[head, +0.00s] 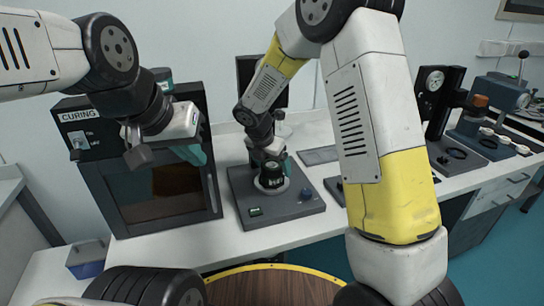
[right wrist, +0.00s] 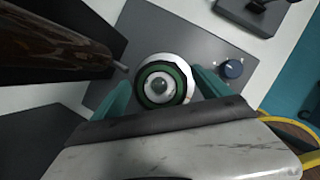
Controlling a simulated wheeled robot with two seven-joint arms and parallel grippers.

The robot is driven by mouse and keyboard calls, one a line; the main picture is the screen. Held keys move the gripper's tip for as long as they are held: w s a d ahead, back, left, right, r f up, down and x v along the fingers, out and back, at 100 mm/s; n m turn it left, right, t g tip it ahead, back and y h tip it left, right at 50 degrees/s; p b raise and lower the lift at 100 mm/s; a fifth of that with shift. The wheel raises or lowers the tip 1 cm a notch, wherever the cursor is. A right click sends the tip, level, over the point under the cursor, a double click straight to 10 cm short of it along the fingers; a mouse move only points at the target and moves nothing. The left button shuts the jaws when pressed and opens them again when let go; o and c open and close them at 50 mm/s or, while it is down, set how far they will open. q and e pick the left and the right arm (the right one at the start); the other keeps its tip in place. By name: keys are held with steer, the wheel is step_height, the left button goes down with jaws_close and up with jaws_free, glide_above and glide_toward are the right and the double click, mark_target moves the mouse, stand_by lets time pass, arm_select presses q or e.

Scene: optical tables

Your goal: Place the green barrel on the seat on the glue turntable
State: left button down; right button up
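The green barrel (right wrist: 165,85), a dark cylinder with a green ring on its top, stands upright over the pale round seat of the glue turntable in the right wrist view. It also shows in the head view (head: 271,176). The glue turntable (head: 305,209) is a dark grey box with a blue knob. My right gripper (right wrist: 163,80) points down with its teal fingers on either side of the barrel; a narrow pale strip shows beside the right finger. The barrel's underside is hidden. My left gripper (head: 189,154) hangs before the curing oven, with no object visible in it.
The curing oven (head: 150,195) stands left of the turntable. A blue box (head: 87,262) is at the front left. A flat grey plate (head: 320,155) and dark instruments (head: 455,150) lie to the right. My right arm hides part of the bench.

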steer(key=v, duration=1.2)
steer(key=s+d+r+m+y, duration=0.2)
steer(key=s+d+r+m, duration=0.85)
steer(key=m, duration=0.45)
steer(key=s+d+m+t+y, duration=0.2)
steer(key=s+d+m, duration=0.4)
steer(key=s+m, duration=0.6)
steer(key=shift+f+m+y, duration=0.2)
steer(key=shift+m+y, duration=0.1)
steer(key=shift+m, duration=0.7)
